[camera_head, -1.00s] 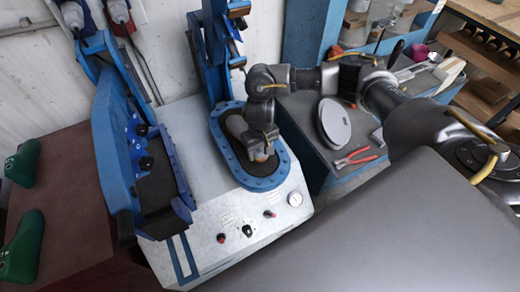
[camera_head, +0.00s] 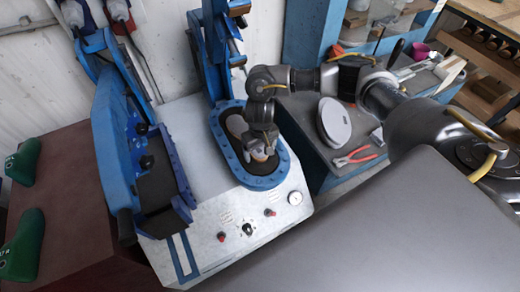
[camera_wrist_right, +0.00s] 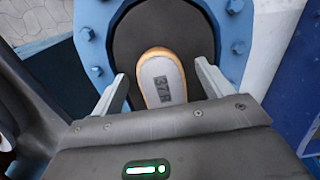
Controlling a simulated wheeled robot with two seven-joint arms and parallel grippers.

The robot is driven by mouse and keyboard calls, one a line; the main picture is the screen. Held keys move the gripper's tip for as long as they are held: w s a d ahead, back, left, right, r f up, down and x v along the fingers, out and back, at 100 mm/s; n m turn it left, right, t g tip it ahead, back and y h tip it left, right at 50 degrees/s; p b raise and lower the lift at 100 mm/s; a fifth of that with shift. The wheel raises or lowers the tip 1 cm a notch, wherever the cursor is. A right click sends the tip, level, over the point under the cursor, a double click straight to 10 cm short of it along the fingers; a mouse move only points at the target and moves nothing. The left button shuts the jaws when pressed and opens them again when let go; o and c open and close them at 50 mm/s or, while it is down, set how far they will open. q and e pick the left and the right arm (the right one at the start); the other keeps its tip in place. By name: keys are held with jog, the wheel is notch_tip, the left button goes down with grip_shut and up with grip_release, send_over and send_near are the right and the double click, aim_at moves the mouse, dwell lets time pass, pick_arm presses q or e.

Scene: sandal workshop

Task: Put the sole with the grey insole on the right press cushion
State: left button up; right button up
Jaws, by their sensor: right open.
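The sole with the grey insole (camera_wrist_right: 163,82) lies on the dark right press cushion (camera_wrist_right: 134,42), inside the blue bolted frame. My right gripper (camera_head: 262,153) is over the sole's near part. Its open fingers stand on either side of the sole with gaps, as the right wrist view (camera_wrist_right: 160,76) shows. My left gripper is not in view.
The blue left press arm (camera_head: 125,140) stands over its own station on the left. A side table holds a grey round object (camera_head: 334,122) and red-handled pliers (camera_head: 354,157). Green lasts (camera_head: 22,245) stand at far left.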

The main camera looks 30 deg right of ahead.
notch_tip(320, 180, up, 11)
jog(key=p, duration=0.1)
dwell(0.5)
jog(key=shift+f, duration=0.2)
